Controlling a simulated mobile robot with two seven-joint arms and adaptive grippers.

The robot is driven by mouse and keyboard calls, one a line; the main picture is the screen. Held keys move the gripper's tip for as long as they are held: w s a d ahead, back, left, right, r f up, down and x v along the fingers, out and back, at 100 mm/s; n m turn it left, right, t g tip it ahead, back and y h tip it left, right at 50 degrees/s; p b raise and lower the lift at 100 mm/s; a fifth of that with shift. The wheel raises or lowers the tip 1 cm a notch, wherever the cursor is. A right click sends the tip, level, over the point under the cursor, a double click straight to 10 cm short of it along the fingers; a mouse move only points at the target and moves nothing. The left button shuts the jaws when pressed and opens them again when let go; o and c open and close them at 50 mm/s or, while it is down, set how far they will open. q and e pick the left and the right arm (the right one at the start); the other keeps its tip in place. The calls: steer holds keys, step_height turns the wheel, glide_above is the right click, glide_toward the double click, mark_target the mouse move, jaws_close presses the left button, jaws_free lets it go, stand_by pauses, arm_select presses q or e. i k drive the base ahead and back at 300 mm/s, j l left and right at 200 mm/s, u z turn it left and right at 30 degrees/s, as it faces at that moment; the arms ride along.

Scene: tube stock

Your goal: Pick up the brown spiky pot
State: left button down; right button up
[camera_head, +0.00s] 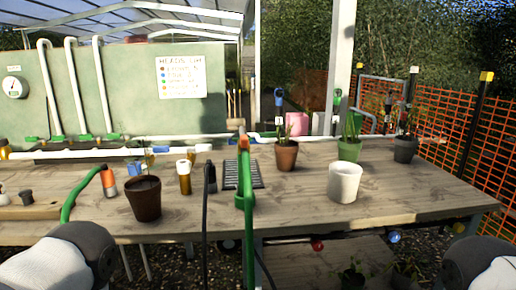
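A brown pot with thin spiky leaves (286,155) stands upright near the back edge of the wooden table, right of centre. A larger brown pot (143,200) stands at the front left of the table, with no spiky leaves clearly visible in it. Only parts of my two arms show, at the bottom left and bottom right corners. Both grippers are out of view.
A white pot (344,183) stands in front and right of the spiky brown pot. A green pot (349,151) and a dark grey pot (405,150), both planted, stand further right. A green upright pipe (245,180) rises left of the spiky pot, beside a dark grate (256,181).

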mark_target(286, 150)
steer(key=i+l+u, duration=0.25)
steer(key=l+u, duration=0.25)
steer(key=i+l+u, duration=0.25)
steer(key=l, duration=0.2)
steer(key=l+u, duration=0.25)
steer(key=k+l, duration=0.05)
